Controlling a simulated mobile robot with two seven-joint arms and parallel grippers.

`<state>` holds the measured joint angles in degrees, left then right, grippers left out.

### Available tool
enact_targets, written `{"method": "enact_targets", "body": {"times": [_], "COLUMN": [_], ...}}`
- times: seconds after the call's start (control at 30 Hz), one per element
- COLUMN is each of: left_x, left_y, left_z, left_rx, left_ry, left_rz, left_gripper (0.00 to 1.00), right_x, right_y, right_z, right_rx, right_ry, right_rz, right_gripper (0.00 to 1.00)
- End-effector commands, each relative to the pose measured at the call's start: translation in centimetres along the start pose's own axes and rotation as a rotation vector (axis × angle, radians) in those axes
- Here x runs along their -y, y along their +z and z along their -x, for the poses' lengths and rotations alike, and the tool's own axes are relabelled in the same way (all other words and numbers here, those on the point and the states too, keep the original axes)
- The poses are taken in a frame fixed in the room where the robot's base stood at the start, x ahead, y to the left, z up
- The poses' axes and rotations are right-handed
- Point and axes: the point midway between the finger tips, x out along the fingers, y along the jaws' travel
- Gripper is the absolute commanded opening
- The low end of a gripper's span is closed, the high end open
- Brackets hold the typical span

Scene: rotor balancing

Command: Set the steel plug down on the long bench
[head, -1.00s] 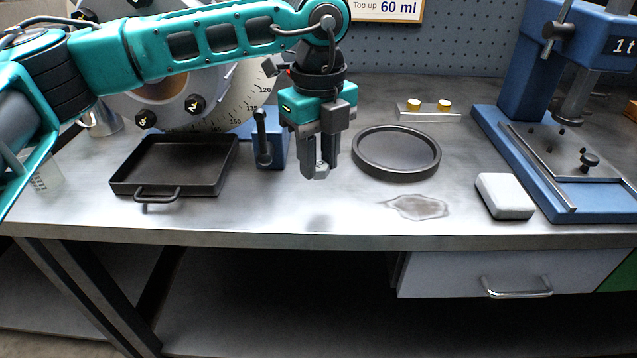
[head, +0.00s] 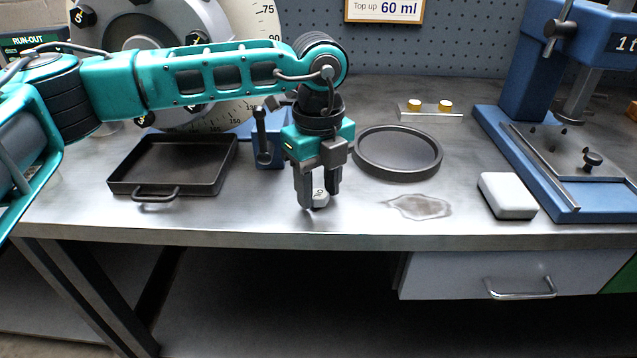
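The steel plug (head: 320,198) is a small, light metal piece between the fingertips of my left gripper (head: 319,196). My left gripper points straight down and is shut on the plug. The fingers hide part of its sides. The plug is at the top of the long bench (head: 240,222), near the front edge. I cannot tell for sure whether its underside touches the steel surface. My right gripper is out of view.
A black tray (head: 124,183) and blue block (head: 268,153) are to the left. A round dark dish (head: 398,174), wet patch (head: 420,206), white block (head: 507,195) and blue press (head: 515,110) are to the right. A large dial wheel (head: 200,30) stands behind the arm.

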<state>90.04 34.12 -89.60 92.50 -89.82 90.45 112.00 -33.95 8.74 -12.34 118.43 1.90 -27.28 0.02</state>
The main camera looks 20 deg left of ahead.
Motion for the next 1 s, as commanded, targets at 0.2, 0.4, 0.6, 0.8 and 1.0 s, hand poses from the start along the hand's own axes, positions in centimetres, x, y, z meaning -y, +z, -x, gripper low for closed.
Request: {"method": "enact_targets", "body": {"times": [0.2,0.4,0.6,0.8,1.0], "left_x": [0.0,0.0,0.1,0.1,0.1], "left_y": [0.0,0.0,0.0,-0.1,0.0], "left_z": [0.0,0.5,3.3,7.9,11.3], "left_rx": [0.000,0.000,0.001,0.001,0.000], "left_ry": [0.000,-0.001,-0.004,-0.005,-0.003], "left_rz": [0.000,0.000,-0.001,-0.002,-0.002], "left_gripper": [0.56,0.56,0.56,0.56,0.56], "right_x": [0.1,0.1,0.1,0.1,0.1], "right_y": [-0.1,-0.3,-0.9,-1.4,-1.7], "right_z": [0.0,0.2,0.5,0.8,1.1], "right_rx": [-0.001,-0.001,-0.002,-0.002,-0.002], "right_ry": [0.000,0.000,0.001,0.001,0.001], "right_rz": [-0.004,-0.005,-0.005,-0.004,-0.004], "right_gripper": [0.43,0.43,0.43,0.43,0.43]}}
